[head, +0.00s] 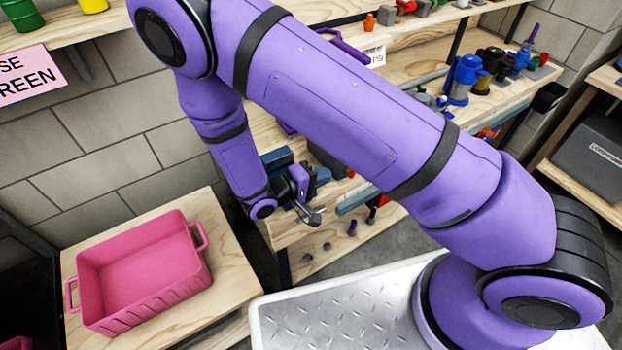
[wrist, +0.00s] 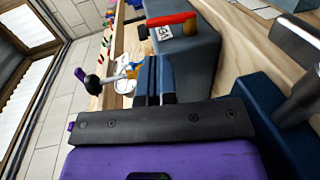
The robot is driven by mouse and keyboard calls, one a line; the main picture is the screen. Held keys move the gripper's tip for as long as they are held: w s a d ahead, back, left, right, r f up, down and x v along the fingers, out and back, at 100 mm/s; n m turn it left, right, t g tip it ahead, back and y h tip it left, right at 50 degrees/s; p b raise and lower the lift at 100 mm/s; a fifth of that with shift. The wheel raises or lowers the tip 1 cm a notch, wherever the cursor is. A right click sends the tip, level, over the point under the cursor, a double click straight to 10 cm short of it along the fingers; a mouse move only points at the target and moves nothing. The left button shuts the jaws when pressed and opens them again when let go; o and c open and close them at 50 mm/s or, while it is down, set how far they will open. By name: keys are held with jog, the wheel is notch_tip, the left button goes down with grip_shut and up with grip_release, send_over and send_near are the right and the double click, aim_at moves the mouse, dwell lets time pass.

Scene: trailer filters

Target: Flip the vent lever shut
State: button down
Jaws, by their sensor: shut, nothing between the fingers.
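A red handle with a dark end (wrist: 172,19) lies across the top of a grey box (wrist: 198,60) in the wrist view. It may be the vent lever, but I cannot tell for sure, nor whether it stands open or shut. My gripper (wrist: 156,62) shows its two fingers close together with nothing between them, beside the left side of the box.
A dark blue vise-like block (wrist: 262,112) with a metal bar is close on the right in the wrist view. A black ball knob (wrist: 92,82) shows at left. A pink crate (head: 145,265) stands on a wooden table at left. Blue containers (head: 463,78) stand along the bench.

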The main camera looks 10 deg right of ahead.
jog(key=x, duration=0.8)
jog(key=shift+s, duration=0.1)
